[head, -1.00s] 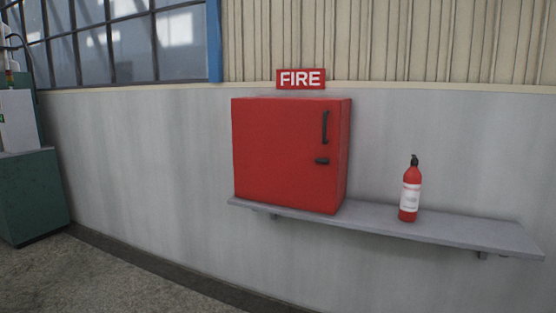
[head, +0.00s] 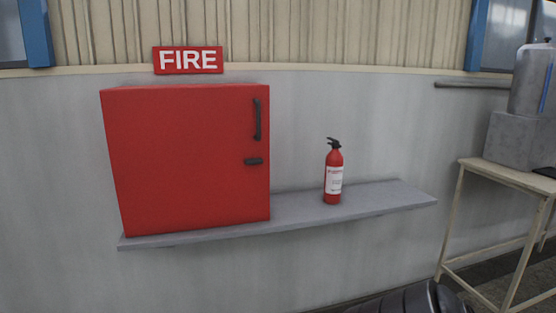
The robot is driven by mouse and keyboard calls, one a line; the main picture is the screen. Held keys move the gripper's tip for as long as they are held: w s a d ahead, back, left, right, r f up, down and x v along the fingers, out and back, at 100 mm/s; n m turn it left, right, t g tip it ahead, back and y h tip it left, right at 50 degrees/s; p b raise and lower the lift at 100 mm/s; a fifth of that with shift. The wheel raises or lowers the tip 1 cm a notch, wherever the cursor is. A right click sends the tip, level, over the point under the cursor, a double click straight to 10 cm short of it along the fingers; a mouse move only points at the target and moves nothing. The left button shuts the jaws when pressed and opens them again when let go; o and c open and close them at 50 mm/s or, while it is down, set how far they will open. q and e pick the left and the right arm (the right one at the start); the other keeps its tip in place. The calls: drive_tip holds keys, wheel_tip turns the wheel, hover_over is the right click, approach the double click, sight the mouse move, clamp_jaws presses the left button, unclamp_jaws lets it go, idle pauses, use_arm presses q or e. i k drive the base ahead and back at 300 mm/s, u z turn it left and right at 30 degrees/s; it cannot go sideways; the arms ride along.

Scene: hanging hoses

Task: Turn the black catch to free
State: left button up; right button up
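The black catch (head: 253,161) is on the right side of the red cabinet's front (head: 180,165) in the head view. It lies horizontal, below a vertical black handle (head: 258,119). The cabinet door is shut. The cabinet stands on a grey wall shelf (head: 385,197). Neither of my grippers can be made out in the view. A dark, rounded, ribbed shape (head: 415,300) shows at the bottom edge, right of the middle; I cannot tell what it is.
A red fire extinguisher (head: 333,175) stands upright on the shelf, right of the cabinet. A FIRE sign (head: 188,60) is on the wall above. A pale table (head: 505,175) with a grey machine (head: 518,138) stands at the right. The wall below the shelf is clear.

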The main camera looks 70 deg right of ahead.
sight(255, 161)
drive_tip(key=z, duration=1)
drive_tip(key=i, duration=0.9)
drive_tip(key=z, duration=0.9)
